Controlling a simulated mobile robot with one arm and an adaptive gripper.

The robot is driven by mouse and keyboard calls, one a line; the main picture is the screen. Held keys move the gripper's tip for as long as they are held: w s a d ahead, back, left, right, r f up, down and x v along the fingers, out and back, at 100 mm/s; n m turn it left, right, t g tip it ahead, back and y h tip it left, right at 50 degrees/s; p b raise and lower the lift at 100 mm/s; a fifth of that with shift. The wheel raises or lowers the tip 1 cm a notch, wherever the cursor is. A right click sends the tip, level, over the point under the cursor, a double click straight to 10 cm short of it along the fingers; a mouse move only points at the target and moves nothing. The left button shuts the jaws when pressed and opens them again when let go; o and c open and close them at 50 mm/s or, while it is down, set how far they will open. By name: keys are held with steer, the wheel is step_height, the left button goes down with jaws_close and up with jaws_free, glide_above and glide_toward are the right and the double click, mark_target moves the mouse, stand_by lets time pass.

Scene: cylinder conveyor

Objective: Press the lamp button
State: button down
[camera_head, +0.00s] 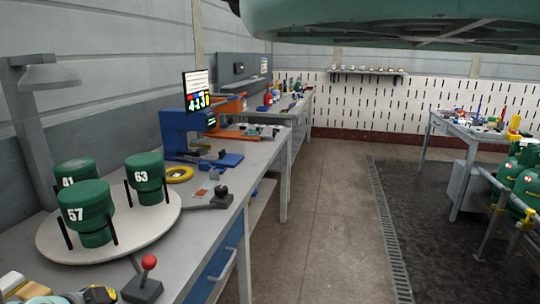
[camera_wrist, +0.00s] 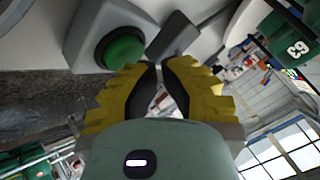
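A round green button (camera_wrist: 124,48) in a grey housing (camera_wrist: 92,32) shows at the upper left of the wrist view. My gripper (camera_wrist: 162,66) has yellow fingers with dark inner pads. Its fingertips are close together, with nothing seen held between them. They are just beside the button housing; I cannot tell whether they touch it. In the head view, yellow and dark parts at the lower left edge are cut off, and the green button cannot be made out. A grey lamp (camera_head: 50,77) stands on a post at the left.
A round white turntable (camera_head: 150,224) on the bench holds green cylinders (camera_head: 87,207) between black pegs. A red-knobbed lever (camera_head: 148,264) and a black-knobbed lever (camera_head: 219,193) stand nearby. A blue stand with a screen (camera_head: 197,92) is farther back. Open floor (camera_head: 325,220) lies right.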

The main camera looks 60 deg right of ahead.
steer(key=shift+f+b, duration=0.4)
steer(key=shift+b, duration=0.05)
stand_by(0.4)
steer(key=shift+r, duration=0.15)
steer(key=shift+r+p, duration=0.45)
steer(key=shift+r, duration=0.35)
step_height(320, 180, up, 6)
steer(key=p, duration=0.3)
stand_by(0.4)
